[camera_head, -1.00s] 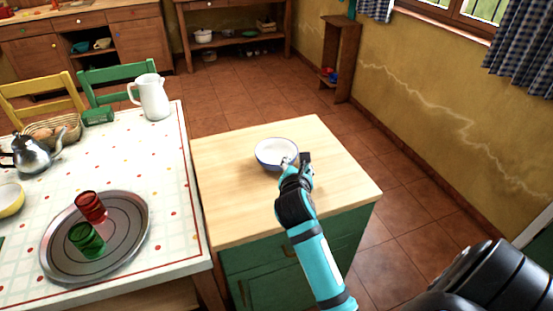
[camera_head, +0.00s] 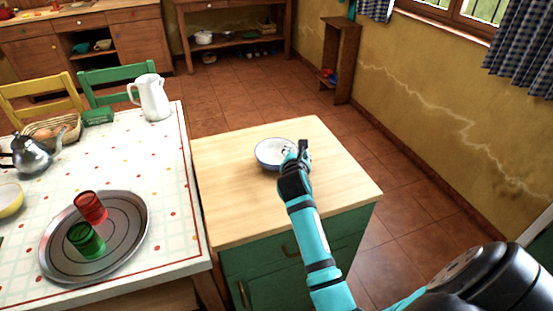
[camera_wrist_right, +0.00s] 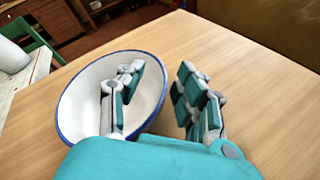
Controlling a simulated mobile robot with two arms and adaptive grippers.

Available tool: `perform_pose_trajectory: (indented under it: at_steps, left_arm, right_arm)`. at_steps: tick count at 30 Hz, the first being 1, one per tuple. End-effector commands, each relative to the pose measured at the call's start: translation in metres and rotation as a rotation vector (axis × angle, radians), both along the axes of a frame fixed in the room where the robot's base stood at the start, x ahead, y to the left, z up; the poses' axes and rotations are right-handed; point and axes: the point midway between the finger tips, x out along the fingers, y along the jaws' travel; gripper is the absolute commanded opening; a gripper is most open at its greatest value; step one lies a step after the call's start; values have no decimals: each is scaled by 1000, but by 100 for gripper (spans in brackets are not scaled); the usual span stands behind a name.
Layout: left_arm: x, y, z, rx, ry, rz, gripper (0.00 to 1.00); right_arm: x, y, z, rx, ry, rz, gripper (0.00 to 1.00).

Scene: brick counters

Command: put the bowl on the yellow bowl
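The white bowl with a blue rim (camera_head: 268,154) stands upright on the wooden top of the green cabinet; it also shows in the wrist view (camera_wrist_right: 85,80). My right gripper (camera_head: 297,150) is at the bowl's right rim. In the wrist view my right gripper (camera_wrist_right: 162,85) is open, with one finger over the bowl's inside and the other outside the rim. I cannot tell whether either finger touches it. The yellow bowl (camera_head: 9,203), pale inside, sits on the table at the far left, partly cut off by the picture edge. My left gripper is not in view.
The spotted table (camera_head: 150,180) holds a metal tray (camera_head: 120,240) with a red cup (camera_head: 90,206) and a green cup (camera_head: 86,240), a kettle (camera_head: 35,155), a basket (camera_head: 50,132) and a white jug (camera_head: 152,97). The wooden cabinet top (camera_head: 235,205) is otherwise clear.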

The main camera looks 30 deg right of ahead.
Motion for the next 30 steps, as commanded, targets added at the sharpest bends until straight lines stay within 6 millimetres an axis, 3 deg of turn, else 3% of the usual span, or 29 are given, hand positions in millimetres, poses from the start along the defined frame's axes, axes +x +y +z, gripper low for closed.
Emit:
perform_pose_trajectory:
  at_steps: [1, 8, 23, 30]
  left_arm:
    - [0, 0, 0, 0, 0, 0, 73]
    - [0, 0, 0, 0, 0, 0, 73]
    - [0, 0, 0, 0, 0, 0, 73]
    - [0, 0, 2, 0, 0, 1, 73]
  right_arm:
    - [0, 0, 0, 0, 0, 0, 30]
    - [0, 0, 0, -1, 1, 0, 0]
    - [0, 0, 2, -1, -3, 0, 0]
    - [0, 0, 15, -5, -5, 0, 0]
